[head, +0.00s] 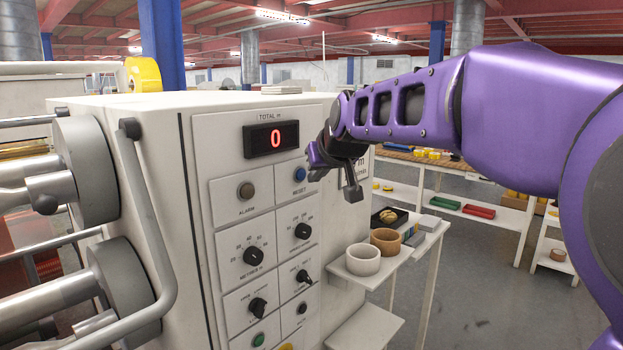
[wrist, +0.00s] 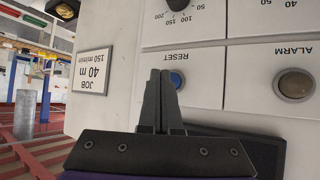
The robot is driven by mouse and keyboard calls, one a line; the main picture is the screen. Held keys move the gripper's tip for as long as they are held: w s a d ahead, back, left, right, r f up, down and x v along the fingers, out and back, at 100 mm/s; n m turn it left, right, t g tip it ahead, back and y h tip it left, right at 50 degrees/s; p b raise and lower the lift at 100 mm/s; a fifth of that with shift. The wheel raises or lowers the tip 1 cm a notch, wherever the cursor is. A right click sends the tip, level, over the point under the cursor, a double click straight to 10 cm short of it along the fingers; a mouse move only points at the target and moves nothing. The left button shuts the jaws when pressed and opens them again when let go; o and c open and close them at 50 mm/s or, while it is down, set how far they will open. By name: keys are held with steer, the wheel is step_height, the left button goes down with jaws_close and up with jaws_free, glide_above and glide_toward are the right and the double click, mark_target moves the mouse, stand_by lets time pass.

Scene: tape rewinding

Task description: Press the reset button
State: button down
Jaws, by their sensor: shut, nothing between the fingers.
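The blue reset button (head: 299,174) sits on the machine's front panel, above the printed word RESET and below the display (head: 271,139), which reads a red 0. In the wrist view, which is upside down, the reset button (wrist: 177,79) shows just right of my fingertips, partly covered by them. My gripper (wrist: 160,76) is shut and empty, its tips overlapping the button in that view. I cannot tell whether the tips touch the panel.
The grey alarm button (head: 246,190) is left of the reset button, with several black knobs (head: 254,256) below. A white side shelf (head: 367,278) holding tape rolls (head: 363,259) juts out at the lower right. Grey rollers (head: 85,172) and a bent bar stand at left.

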steer(key=s+d+b, duration=0.1)
steer(key=d, duration=0.1)
steer(key=s+d+b, duration=0.2)
steer(key=shift+s+r, duration=0.1)
steer(key=shift+r, duration=0.05)
stand_by(0.4)
steer(key=shift+a+r, duration=0.1)
steer(key=shift+a, duration=0.05)
stand_by(0.4)
